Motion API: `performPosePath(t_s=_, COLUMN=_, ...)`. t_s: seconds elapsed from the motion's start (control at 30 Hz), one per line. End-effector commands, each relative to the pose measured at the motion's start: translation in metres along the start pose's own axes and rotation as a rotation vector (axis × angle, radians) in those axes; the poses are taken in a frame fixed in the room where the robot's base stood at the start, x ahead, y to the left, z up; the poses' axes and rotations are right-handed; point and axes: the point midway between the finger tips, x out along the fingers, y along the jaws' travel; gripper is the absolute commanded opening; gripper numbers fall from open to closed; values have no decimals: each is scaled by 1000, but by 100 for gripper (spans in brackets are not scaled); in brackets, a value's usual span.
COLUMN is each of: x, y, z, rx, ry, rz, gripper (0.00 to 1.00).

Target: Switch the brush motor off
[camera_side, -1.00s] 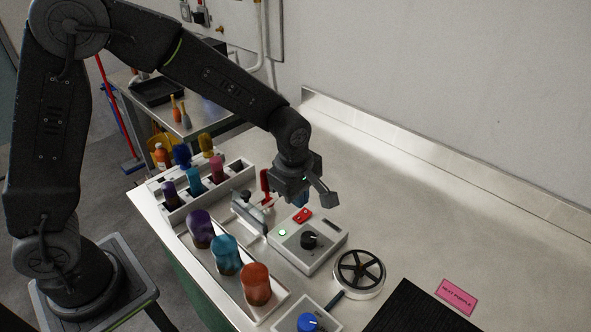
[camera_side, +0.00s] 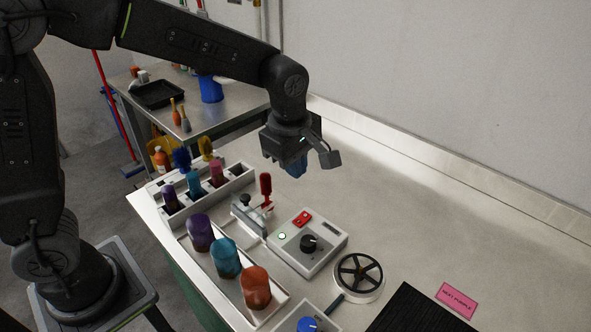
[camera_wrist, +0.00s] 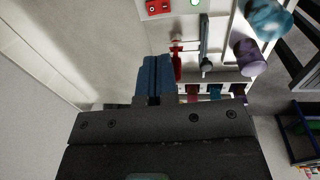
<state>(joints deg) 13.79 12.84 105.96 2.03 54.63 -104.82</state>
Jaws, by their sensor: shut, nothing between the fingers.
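A white control box (camera_side: 325,258) on the bench carries a red switch (camera_side: 302,218), a black knob (camera_side: 309,243) and a round green lamp (camera_side: 282,236). The lamp looks lit, with a pale centre. Which way the switch is tipped is too small to tell. My gripper (camera_side: 297,168) is shut and empty, raised above the bench behind the box, apart from it. In the wrist view its blue fingers (camera_wrist: 153,80) are together, and the red switch (camera_wrist: 156,6) shows at the top edge. The brush motor cannot be clearly picked out.
A clamp with a red handle (camera_side: 266,188) stands beside the box. Purple, teal and orange pieces (camera_side: 256,284) sit in a tray at left, near a rack (camera_side: 240,180). A black-spoked wheel (camera_side: 358,275) and a blue-knob box (camera_side: 308,322) lie forward.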

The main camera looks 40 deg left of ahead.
Motion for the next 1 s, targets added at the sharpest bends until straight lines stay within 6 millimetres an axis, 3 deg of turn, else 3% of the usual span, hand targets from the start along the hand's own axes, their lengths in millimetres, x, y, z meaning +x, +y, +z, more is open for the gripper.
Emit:
performPosePath(t_s=0.13, x=0, y=14, z=2, rx=-1, ry=-1, rz=4, gripper=0)
performPosePath(t_s=0.53, x=10, y=13, z=2, rx=-1, ry=0, rz=0, gripper=0)
performPosePath(t_s=1.0, x=99, y=13, z=2, rx=-1, ry=1, rz=-2, gripper=0)
